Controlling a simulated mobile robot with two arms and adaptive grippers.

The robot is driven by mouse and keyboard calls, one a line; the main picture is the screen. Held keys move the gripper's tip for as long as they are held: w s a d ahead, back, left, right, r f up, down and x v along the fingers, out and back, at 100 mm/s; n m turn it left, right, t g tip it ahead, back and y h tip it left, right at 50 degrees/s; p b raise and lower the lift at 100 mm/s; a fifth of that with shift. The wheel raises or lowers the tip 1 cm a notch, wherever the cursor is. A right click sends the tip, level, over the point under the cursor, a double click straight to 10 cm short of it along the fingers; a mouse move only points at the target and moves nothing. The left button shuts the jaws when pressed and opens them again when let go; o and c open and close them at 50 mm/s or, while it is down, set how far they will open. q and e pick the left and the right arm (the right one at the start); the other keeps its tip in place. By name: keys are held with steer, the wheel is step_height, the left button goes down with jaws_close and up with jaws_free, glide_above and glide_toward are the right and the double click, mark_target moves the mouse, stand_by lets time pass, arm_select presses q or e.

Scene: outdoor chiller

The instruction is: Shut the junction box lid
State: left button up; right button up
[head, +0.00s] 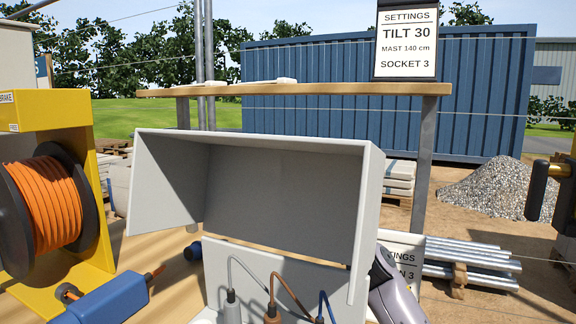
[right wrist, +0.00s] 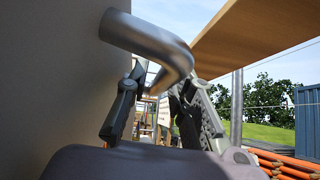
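The junction box lid (head: 285,195) is a pale grey hollow cover, standing raised and open above the junction box (head: 250,270) in the head view. Inside the box, grey, brown and blue wires run to plugs or glands at the bottom. In the right wrist view, a bent metal handle (right wrist: 150,42) sticks out from a grey surface (right wrist: 60,80). My right gripper (right wrist: 160,82) has its fingers apart near the handle's bend; I see no clear grip on it. In the head view its fingers are hidden beside the lid's right wall. My left gripper is not in view.
An orange cable reel (head: 55,205) in a yellow frame stands left. A blue connector-like object (head: 105,302) lies at the lower left. A wooden shelf (head: 300,89) runs behind the lid. A settings sign (head: 407,40) stands above it. Metal pipes (head: 470,262) lie at right.

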jaws_close()
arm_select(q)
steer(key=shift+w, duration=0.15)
arm_select(e)
steer(key=shift+s, duration=0.1)
stand_by(0.4)
